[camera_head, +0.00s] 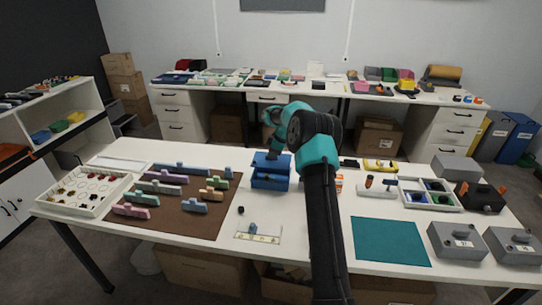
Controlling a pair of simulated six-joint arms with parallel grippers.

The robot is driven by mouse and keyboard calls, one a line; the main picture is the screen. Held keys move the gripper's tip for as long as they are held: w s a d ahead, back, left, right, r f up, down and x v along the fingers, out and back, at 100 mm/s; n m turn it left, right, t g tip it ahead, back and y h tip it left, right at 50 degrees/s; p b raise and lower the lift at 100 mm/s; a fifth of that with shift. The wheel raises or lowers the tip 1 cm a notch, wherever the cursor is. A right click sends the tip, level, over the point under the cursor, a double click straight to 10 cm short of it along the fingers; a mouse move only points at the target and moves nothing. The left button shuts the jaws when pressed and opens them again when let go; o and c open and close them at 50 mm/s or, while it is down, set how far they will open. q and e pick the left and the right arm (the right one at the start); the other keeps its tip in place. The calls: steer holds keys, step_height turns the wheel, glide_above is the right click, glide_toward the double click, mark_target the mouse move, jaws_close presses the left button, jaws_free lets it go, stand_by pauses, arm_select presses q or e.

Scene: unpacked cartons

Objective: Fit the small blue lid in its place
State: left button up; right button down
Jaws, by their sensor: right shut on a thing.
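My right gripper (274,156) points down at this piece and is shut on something. The held thing appears to be the blue piece, but the fingertips are small and dark. I cannot tell whether the piece is seated on the box or held just above it. My left gripper is not in view.
Several knobbed coloured blocks lie on the brown mat (222,225) at left. A white tray (55,204) is at far left. A teal mat (390,251), a white compartment tray (460,204) and grey boxes (457,232) are at right. My right arm crosses the table's middle.

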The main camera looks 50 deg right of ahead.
steer(key=shift+f, duration=0.1)
steer(key=shift+f, duration=2.15)
steer(key=shift+f, duration=1.2)
steer(key=c, duration=1.1)
jaws_free()
steer(key=shift+o, duration=0.2)
steer(key=shift+r, duration=0.1)
steer(key=v, duration=1.7)
steer(key=shift+s, duration=0.1)
